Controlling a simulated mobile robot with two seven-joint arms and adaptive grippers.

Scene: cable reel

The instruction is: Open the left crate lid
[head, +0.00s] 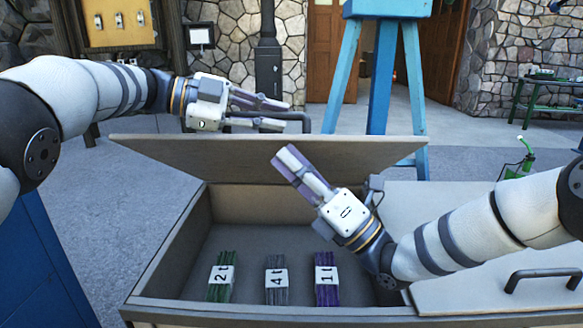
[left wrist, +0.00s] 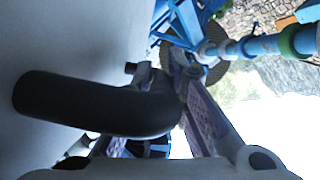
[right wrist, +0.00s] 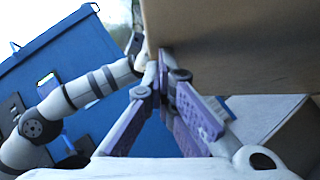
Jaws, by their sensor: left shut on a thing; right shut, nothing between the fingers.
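The left crate lid (head: 200,152) is raised and tilted open above the back of the left crate (head: 165,262). My left gripper (head: 286,114) is beyond the lid, shut on its dark handle (left wrist: 95,104); the fingers are around the handle's end. My right gripper (head: 284,156) is shut and empty, in front of the lid's underside. In the right wrist view the lid (right wrist: 235,45) fills the upper right, and the right fingertips (right wrist: 163,62) are close against its lower edge; I cannot tell if they touch.
Bundles labelled 2t (head: 221,275), 4t (head: 276,280) and 1t (head: 326,278) lie in the crate. The right lid (head: 450,225) is closed, with a dark handle (head: 541,276). A blue stand (head: 384,80) is behind. A blue cabinet (head: 40,265) stands at left.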

